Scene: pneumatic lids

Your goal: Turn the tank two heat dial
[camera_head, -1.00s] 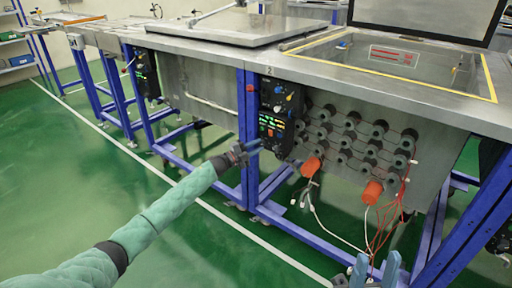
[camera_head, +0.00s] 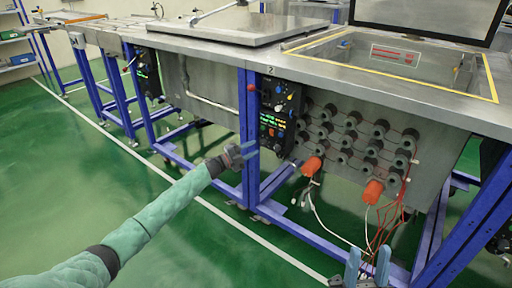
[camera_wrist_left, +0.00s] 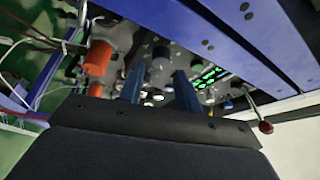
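The tank two control panel (camera_head: 279,115) hangs on the tank's front under the label 2 and carries small knobs, coloured buttons and lit green readouts. I cannot tell which knob is the heat dial. My left gripper (camera_head: 242,153) is in front of the blue leg, left of and below the panel, apart from it. In the left wrist view, its two blue fingers (camera_wrist_left: 160,80) are spread with nothing held. A dark round knob (camera_wrist_left: 161,58) shows beyond and between the fingertips, with green readouts to its right. My right gripper (camera_head: 368,266) is low at the bottom edge, its fingers apart and empty.
Rows of grey round fittings (camera_head: 350,140) and two orange plugs (camera_head: 311,166) with loose red and white wires (camera_head: 385,222) are right of the panel. A blue frame leg (camera_head: 249,130) stands just left of it. The green floor (camera_head: 190,235) in front is clear.

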